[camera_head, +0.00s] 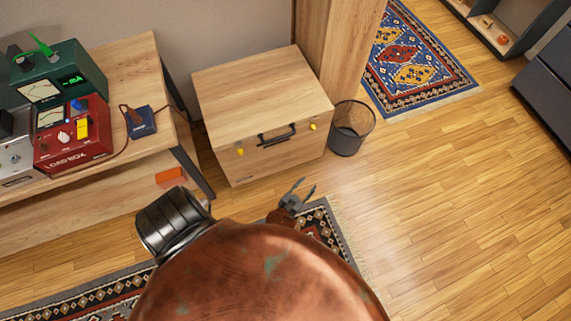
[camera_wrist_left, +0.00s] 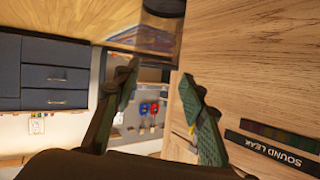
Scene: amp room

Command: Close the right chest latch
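The wooden chest (camera_head: 262,91) stands on the floor against the wall with its lid down. Its front has a black handle (camera_head: 277,136), a yellow right latch (camera_head: 313,125) and a yellow left latch (camera_head: 240,151). The latches are too small to tell whether they are fastened. My left gripper (camera_head: 303,187) is open and empty, apart from the chest and in front of its right part. In the left wrist view, its spread fingers (camera_wrist_left: 158,73) have nothing between them; a labelled wooden surface (camera_wrist_left: 275,105) lies to the right. My right gripper is out of view.
A dark waste basket (camera_head: 352,128) stands close to the chest's right side. A workbench (camera_head: 125,68) with instruments is at left. A wooden post (camera_head: 335,45) rises behind the chest. Rugs lie in front (camera_head: 338,235) and behind (camera_head: 430,85); the floor at right is clear.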

